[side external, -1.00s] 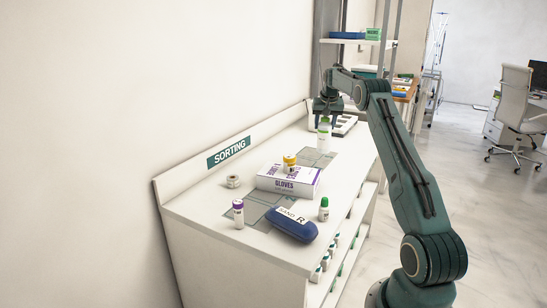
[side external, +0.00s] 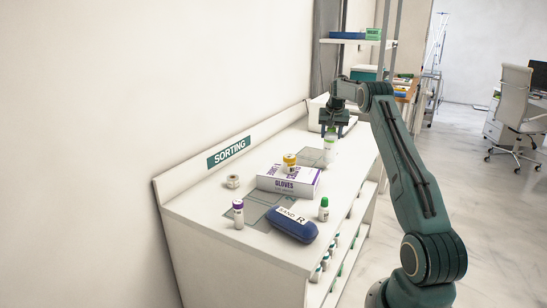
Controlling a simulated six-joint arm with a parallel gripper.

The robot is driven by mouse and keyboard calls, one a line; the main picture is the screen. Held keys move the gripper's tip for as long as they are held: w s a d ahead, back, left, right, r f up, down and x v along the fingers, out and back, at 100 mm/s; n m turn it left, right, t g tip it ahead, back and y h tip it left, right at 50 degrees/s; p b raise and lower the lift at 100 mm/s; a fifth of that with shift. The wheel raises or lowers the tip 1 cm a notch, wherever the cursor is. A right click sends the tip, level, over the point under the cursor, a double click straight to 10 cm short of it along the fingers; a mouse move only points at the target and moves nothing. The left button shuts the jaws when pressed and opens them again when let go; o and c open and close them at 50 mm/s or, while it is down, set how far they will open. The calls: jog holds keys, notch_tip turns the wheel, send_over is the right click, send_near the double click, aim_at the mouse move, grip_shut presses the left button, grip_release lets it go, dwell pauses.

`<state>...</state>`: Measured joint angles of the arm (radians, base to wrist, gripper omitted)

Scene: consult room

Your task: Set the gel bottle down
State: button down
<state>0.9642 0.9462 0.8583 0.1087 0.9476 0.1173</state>
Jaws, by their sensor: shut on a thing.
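The gel bottle (side external: 330,147) is pale with a green band and stands upright below my gripper (side external: 333,128). My gripper points down at the far part of the white counter (side external: 215,235) and is shut on the bottle's top. The bottle is over or at a grey marked area (side external: 312,157) behind the gloves box. I cannot tell if its base touches the counter. The fingers hide the top of the bottle.
The gloves box (side external: 287,184) with a yellow-capped jar (side external: 290,160) on it lies in front. A blue case (side external: 293,227), green-capped bottle (side external: 324,210), purple-capped bottle (side external: 238,215) and tape roll (side external: 233,181) are nearer. A raised edge runs along the wall.

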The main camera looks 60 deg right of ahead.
aim_at(330, 142)
jog(key=shift+f, duration=1.9)
jog(key=shift+f, duration=0.2)
jog(key=c, duration=0.7)
grip_release()
jog(key=shift+r, duration=0.1)
jog(key=v, duration=1.2)
jog(key=shift+s, duration=0.1)
